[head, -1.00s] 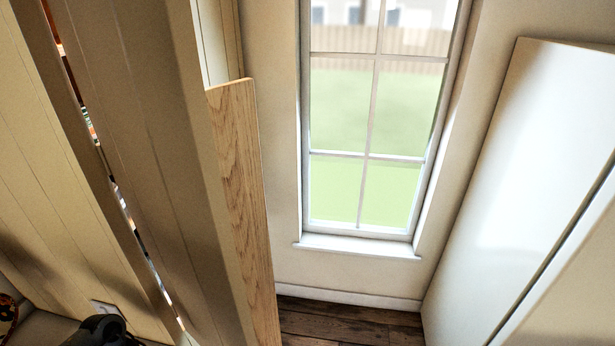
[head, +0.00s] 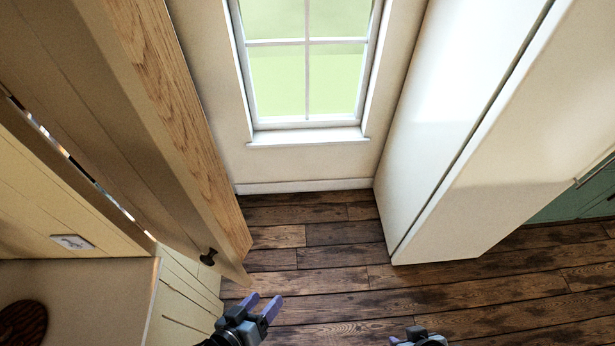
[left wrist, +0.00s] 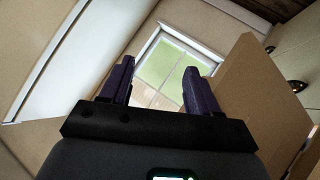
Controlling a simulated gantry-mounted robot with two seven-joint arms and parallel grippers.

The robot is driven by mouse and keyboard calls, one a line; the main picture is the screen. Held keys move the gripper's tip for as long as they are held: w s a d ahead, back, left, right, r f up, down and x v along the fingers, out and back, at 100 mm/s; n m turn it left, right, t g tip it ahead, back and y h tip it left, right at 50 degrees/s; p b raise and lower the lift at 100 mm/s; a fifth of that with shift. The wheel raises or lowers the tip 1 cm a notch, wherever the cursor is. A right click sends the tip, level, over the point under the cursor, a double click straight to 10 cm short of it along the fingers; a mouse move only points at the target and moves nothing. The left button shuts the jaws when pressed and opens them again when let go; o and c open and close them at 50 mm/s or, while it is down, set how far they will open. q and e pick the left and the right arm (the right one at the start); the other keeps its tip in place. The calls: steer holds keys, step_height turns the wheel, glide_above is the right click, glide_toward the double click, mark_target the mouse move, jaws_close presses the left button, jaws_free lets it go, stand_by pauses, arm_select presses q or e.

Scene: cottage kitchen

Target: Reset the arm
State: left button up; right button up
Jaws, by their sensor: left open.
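My left gripper (head: 262,303) is at the bottom of the head view, its two purple fingers spread and nothing between them. It is in front of the lower end of an open wooden cabinet door (head: 180,130) with a dark knob (head: 208,257). In the left wrist view the left gripper (left wrist: 158,88) also has its fingers apart and empty, with the window (left wrist: 172,75) behind them. A part of my right arm's end (head: 418,338) shows at the bottom edge of the head view. Its fingers cannot be made out.
A counter (head: 100,278) with a dark round object (head: 22,322) is at the lower left. A tall white cabinet or fridge (head: 470,150) stands at the right, with green cabinets (head: 575,200) beyond. Dark plank floor (head: 330,258) lies clear between, below the window (head: 305,75).

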arm_select(q)
steer(key=s+a+m+g+y, duration=0.3)
steer(key=s+a+g+y, duration=0.4)
steer(key=a, duration=0.4)
step_height(320, 180, up, 13)
steer(key=h+p, duration=0.1)
steer(key=p, duration=1.2)
steer(key=shift+s+f+n+t+p, duration=0.2)
steer(key=shift+s+n+t+p, duration=0.1)
steer(key=shift+s+p, duration=0.15)
steer(key=shift+a, duration=0.1)
steer(key=shift+s+a, duration=0.1)
